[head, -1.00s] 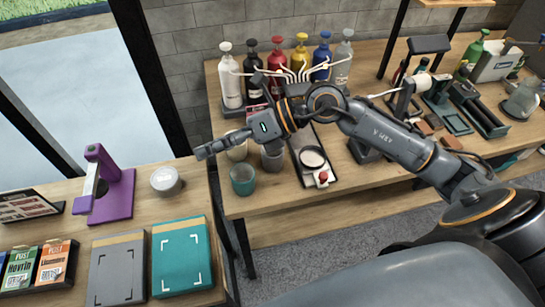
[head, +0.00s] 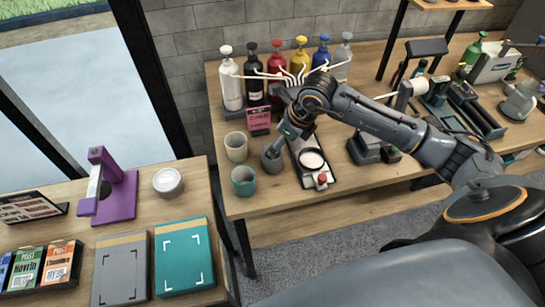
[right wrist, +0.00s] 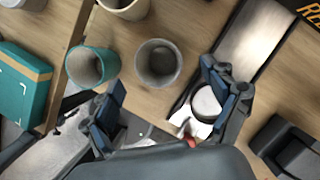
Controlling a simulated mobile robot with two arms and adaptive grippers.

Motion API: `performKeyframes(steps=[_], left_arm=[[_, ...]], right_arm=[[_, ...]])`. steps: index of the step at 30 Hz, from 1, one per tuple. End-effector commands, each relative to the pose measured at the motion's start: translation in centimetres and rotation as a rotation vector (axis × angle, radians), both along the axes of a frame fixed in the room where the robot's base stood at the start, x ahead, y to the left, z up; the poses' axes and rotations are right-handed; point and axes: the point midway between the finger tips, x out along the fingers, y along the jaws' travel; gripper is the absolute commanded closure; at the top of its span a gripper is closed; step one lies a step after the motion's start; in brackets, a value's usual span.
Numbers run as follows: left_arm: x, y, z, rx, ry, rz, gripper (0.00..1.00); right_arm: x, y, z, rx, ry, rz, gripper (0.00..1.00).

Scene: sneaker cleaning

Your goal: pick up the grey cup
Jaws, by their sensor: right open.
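My left gripper is in neither view.
A dark tray (head: 321,183) with a white round dish (head: 312,159) lies close to the right of the grey cup. A pink sign (head: 258,119) and several pump bottles stand behind. The table's left edge is close to the teal cup.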

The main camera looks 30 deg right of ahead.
Motion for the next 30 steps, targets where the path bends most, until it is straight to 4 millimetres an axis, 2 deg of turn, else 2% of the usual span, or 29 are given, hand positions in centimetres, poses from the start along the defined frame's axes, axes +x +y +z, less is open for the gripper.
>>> performKeyframes(steps=[5, 9, 14, 22, 23, 27, 30], left_arm=[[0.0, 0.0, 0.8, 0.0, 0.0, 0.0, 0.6], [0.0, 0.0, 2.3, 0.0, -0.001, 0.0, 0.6], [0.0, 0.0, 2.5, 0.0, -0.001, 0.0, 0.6], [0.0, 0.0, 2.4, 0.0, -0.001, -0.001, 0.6], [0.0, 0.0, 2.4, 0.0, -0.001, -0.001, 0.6], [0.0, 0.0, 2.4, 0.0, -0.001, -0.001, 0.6], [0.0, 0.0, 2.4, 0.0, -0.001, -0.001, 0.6]], right_arm=[[0.3, 0.3, -1.1, 0.002, 0.003, 0.0, 0.14], [0.7, 0.9, -3.0, 0.003, 0.004, 0.0, 0.14], [1.3, 1.2, -4.9, 0.001, 0.002, 0.0, 0.14], [1.5, 1.2, -5.4, 0.0, -0.001, 0.001, 0.14], [1.5, 1.2, -5.4, 0.0, -0.001, 0.001, 0.18], [1.5, 1.2, -5.3, 0.0, -0.001, 0.001, 0.46], [1.5, 1.2, -5.3, 0.001, -0.001, 0.0, 0.63]])
